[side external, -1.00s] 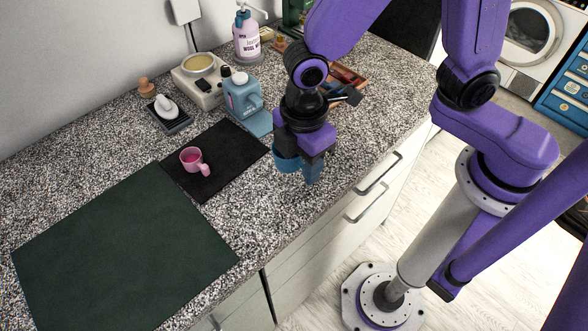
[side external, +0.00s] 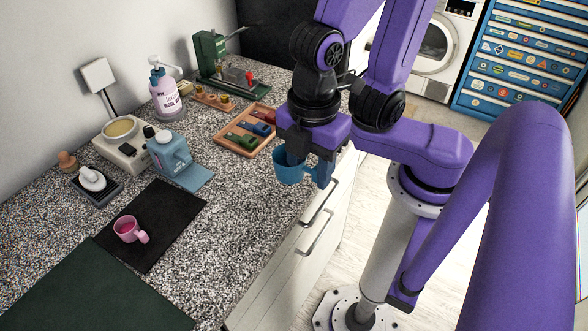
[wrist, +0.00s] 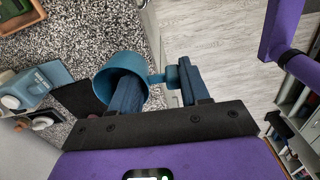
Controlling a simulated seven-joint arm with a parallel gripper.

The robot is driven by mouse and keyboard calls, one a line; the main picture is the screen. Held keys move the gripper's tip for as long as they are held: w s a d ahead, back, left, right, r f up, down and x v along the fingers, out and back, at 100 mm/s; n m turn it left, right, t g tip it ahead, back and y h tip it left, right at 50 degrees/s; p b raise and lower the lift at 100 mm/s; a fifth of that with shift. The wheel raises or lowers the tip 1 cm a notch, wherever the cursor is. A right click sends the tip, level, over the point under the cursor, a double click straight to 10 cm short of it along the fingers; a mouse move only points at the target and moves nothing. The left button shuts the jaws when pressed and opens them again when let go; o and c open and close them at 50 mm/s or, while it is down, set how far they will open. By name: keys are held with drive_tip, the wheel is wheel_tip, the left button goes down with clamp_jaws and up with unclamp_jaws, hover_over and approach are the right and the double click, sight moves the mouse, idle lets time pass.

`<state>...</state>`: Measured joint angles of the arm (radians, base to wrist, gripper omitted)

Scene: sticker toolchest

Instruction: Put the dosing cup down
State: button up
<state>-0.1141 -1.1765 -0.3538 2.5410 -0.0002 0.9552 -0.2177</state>
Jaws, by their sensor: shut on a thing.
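A blue cup (side external: 290,168) with a handle hangs in my gripper (side external: 310,166) above the counter near its front edge. In the wrist view the cup (wrist: 122,78) shows its round opening, and its handle reaches between the blue fingers of my gripper (wrist: 160,92). The gripper is shut on it; the exact contact is partly hidden. A pink cup (side external: 127,229) with a handle and pink contents stands on the black mat (side external: 163,225), apart from the gripper.
A blue jug (side external: 172,155) stands beside a scale (side external: 127,152) with a dish. A wooden tray (side external: 225,142) holds coloured pieces. A pump bottle (side external: 166,95) and green press (side external: 213,52) stand behind. Bare speckled counter (side external: 235,215) lies between black mat and front edge.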

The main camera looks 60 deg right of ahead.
drive_tip(key=w+d+f+m, duration=0.2)
drive_tip(key=w+d+m, duration=0.2)
drive_tip(key=w+m, duration=0.45)
drive_tip(key=w+d+f+m, duration=0.1)
drive_tip(key=w+d+m, duration=0.4)
drive_tip(key=w, duration=0.7)
drive_tip(key=w+d+m, duration=0.1)
drive_tip(key=d, duration=0.1)
drive_tip(key=w+d+f+m, duration=0.1)
drive_tip(key=d, duration=0.2)
drive_tip(key=w+d+f+m, duration=0.1)
drive_tip(key=w+d, duration=0.1)
drive_tip(key=shift+d+m, duration=0.35)
drive_tip(key=shift+d, duration=0.05)
drive_tip(key=shift+s+a, duration=0.1)
drive_tip(key=shift+a, duration=0.05)
